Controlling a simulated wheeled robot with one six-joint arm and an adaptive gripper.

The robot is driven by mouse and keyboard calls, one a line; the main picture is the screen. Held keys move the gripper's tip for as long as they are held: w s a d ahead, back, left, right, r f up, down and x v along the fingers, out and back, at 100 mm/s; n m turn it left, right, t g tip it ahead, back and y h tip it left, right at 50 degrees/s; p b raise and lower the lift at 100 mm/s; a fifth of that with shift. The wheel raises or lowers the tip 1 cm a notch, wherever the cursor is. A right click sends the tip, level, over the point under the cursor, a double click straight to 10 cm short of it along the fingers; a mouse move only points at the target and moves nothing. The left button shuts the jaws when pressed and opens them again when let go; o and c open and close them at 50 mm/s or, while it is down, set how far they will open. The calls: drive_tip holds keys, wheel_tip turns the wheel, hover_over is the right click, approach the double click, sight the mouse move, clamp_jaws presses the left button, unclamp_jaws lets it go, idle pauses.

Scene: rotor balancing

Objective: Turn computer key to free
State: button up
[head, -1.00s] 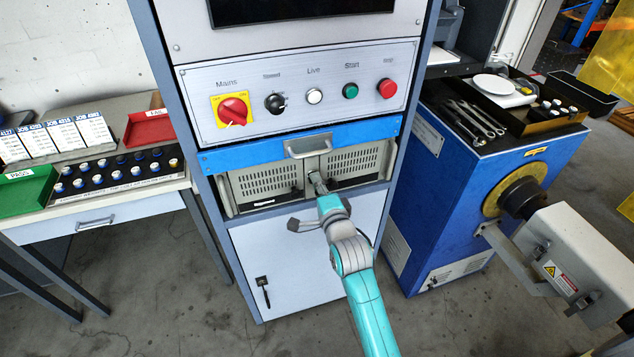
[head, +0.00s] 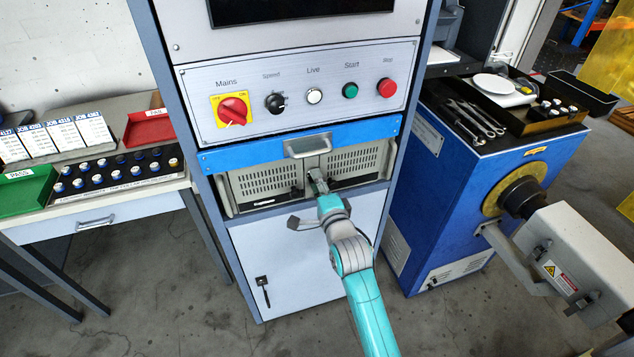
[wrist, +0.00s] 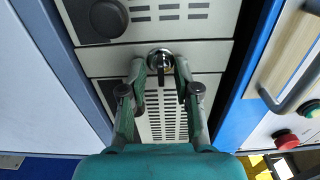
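The computer (head: 262,182) is a beige unit with vented panels, set in the cabinet below the blue strip. Its round metal key lock (wrist: 160,54) shows in the wrist view, with a small dark key (wrist: 161,76) standing out from it. My gripper (wrist: 160,78) is open, with one finger on each side of the key and a visible gap to it on both sides. In the head view my gripper (head: 318,180) is in front of the computer's middle and hides the lock and key.
A grey handle (head: 307,146) juts out from the blue strip just above my gripper. Above it is a panel with a red mains switch (head: 232,110), a black speed knob (head: 275,103) and a red button (head: 387,88). A black round knob (wrist: 108,18) is near the lock.

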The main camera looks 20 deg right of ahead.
drive_tip(key=shift+s, duration=0.1)
drive_tip(key=s, duration=1.1)
drive_tip(key=shift+s, duration=0.4)
drive_tip(key=s+f+n+g, duration=0.1)
drive_tip(key=s+f+n, duration=0.3)
drive_tip(key=s, duration=0.6)
drive_tip(key=s+f+n, duration=0.4)
drive_tip(key=s+f, duration=0.1)
drive_tip(key=s, duration=0.5)
drive_tip(key=s+r+n+g, duration=0.2)
drive_tip(key=s+n, duration=0.8)
drive_tip(key=s, duration=1.2)
drive_tip(key=shift+a+r, duration=0.15)
drive_tip(key=shift+r, duration=0.7)
